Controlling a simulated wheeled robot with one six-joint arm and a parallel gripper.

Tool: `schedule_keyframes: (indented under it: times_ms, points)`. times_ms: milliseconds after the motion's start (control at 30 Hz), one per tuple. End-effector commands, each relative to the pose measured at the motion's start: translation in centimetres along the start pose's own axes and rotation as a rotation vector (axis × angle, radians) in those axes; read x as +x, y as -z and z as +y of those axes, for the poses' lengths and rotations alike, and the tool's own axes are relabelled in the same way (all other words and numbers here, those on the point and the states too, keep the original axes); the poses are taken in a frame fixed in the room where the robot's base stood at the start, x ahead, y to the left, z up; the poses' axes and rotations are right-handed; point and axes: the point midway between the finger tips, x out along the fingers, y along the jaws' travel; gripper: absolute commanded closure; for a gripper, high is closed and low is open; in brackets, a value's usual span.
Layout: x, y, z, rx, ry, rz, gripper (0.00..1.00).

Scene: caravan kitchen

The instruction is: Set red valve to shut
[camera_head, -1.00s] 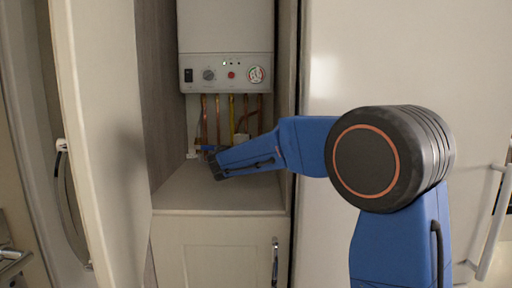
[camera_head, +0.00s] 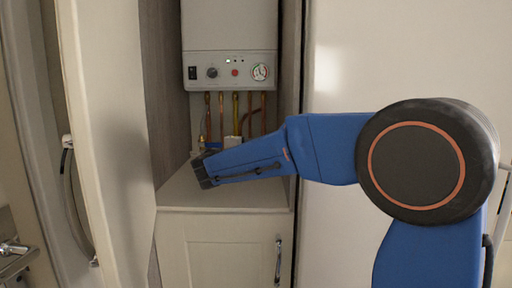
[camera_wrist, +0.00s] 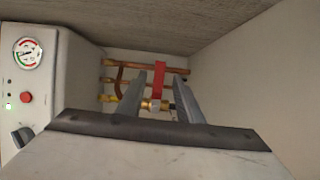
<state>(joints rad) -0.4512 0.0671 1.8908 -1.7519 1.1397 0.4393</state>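The red valve handle (camera_wrist: 158,80) shows in the wrist view as a flat red bar standing up in the picture. It sits at a brass fitting (camera_wrist: 155,105) on the copper pipework. My gripper (camera_wrist: 160,75) is open, with one finger on each side of the handle in the picture. A gap shows between the handle and each finger; I see no contact, and cannot tell how deep the handle lies between them. In the head view the red handle is not visible. My fingers are hard to make out there, at the dark end of my blue arm.
The white boiler (camera_head: 229,40) hangs above the pipes, with a gauge, knob and red button on its front. Copper and yellow pipes (camera_head: 236,112) drop below it. The cupboard's side walls are close, and its open door (camera_head: 108,140) stands left. The shelf (camera_head: 250,195) is mostly bare.

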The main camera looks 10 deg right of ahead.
Motion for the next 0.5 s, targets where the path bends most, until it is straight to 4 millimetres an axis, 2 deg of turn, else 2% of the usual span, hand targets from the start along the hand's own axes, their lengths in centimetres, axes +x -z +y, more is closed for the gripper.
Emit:
schedule_keyframes:
  times_ms: [100,300,500]
  points:
    - [-2.6,0.1,0.0,0.000,0.001,0.004,0.67]
    - [-6.1,0.1,-0.1,-0.001,0.002,0.003,0.67]
    - [-8.1,0.0,0.0,0.000,0.000,0.001,0.67]
